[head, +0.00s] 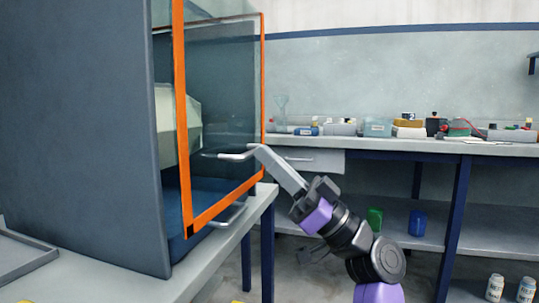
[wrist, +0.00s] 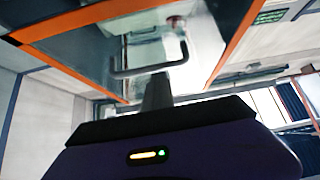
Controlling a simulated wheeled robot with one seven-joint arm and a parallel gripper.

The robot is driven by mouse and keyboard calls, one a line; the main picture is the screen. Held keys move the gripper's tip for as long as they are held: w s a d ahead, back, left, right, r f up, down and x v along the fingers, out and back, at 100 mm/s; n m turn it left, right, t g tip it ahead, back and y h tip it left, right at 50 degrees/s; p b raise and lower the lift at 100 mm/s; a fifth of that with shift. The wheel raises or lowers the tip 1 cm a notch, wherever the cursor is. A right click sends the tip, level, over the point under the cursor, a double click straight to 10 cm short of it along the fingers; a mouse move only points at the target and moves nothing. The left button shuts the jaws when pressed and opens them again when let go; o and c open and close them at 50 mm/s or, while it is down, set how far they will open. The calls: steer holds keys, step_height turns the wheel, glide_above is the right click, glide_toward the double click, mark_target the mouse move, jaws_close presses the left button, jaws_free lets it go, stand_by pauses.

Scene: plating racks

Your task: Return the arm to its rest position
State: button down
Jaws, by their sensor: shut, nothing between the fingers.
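My gripper (head: 258,150) is shut and empty, with its long grey fingers pointing up and left. Its tips are beside the upper handle (head: 232,156) of the orange-framed glass door (head: 222,110). I cannot tell whether they touch the handle. In the wrist view the gripper's fingers (wrist: 157,92) rise from the dark palm, close under the handle (wrist: 150,70). My arm is stretched from the lower right of the head view toward the door.
The door belongs to a large grey cabinet (head: 80,120) on a bench (head: 120,283) at the left. A second handle (head: 232,215) is lower down. A back workbench (head: 400,145) carries boxes and bottles. White jars (head: 495,287) stand low at the right. Open floor lies between the benches.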

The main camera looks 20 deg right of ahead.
steer(key=w+d+f+m+t+h+p, duration=0.1)
steer(key=w+d+f+m+t+h, duration=0.1)
steer(key=d+f+m+t+h, duration=0.75)
steer(key=s+d+f+m+g+h, duration=0.1)
steer(key=s+f+m+g+h, duration=0.1)
steer(key=s+f+h, duration=0.3)
steer(key=s+f+m+g+h, duration=0.1)
steer(key=f+m+h, duration=0.15)
steer(key=f, duration=0.55)
steer(key=s+d+f+m+g+h, duration=0.1)
steer(key=s+f+m+g+h, duration=0.15)
steer(key=f+h, duration=0.3)
steer(key=s+a+f+n+g+y+p, duration=0.1)
steer(key=s+a+f+n+g, duration=0.2)
steer(key=s, duration=0.9)
steer(key=s+a+f+n+p, duration=0.1)
steer(key=s+a+f, duration=0.3)
steer(key=s, duration=0.8)
steer(key=s+a+f+n+g+y+p, duration=0.1)
steer(key=s+a+f+n+g, duration=0.2)
steer(key=s, duration=0.9)
step_height(320, 180, up, 36)
steer(key=m+t+p, duration=0.1)
steer(key=p, duration=3.6)
steer(key=shift+d, duration=0.2)
steer(key=shift+m+h, duration=0.25)
